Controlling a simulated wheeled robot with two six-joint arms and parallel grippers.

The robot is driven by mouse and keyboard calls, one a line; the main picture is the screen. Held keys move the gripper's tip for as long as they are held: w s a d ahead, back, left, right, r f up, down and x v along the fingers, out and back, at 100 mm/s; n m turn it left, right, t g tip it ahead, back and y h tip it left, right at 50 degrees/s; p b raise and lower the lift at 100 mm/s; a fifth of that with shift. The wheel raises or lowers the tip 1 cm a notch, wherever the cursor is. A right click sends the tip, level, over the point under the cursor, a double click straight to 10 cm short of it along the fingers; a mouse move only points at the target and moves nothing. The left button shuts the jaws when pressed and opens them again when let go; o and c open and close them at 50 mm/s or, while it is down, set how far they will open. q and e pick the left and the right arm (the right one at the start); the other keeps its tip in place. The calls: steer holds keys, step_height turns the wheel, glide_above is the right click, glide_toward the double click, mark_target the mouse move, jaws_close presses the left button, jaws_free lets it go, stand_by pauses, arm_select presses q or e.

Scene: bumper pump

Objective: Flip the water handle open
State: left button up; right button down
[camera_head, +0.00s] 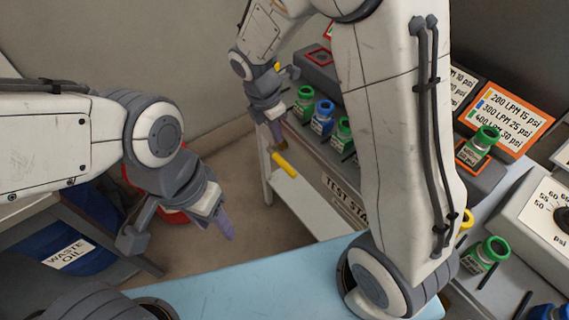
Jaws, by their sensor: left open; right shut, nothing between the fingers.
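A yellow handle (285,165) sticks out at the front of the test stand (345,200), left of its label, slanting down to the right. I take it for the water handle; its mount is hard to make out. My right gripper (278,140) is just above the handle's upper left end, fingers pointing down. It is shut with nothing between the fingers; I cannot tell whether it touches the handle. My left gripper (226,230) is open and empty, lower left of the handle, over the floor and apart from it.
Several bottles with green or blue caps (325,107) stand along the test stand, partly behind my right arm. An orange-framed sign (508,118) and a psi gauge (548,215) are at right. A blue waste oil drum (62,247) is at left. A light blue surface (245,290) lies in front.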

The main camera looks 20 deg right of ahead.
mark_target(287, 167)
steer(key=shift+f, duration=0.1)
arm_select(q)
step_height(287, 167, down, 3)
steer(key=b, duration=0.3)
arm_select(e)
steer(key=f, duration=0.4)
steer(key=d+f, duration=0.1)
steer(key=f, duration=0.4)
steer(key=w+d+f, duration=0.1)
steer(key=f, duration=0.3)
steer(key=shift+d+f, duration=0.25)
steer(key=shift+f, duration=0.05)
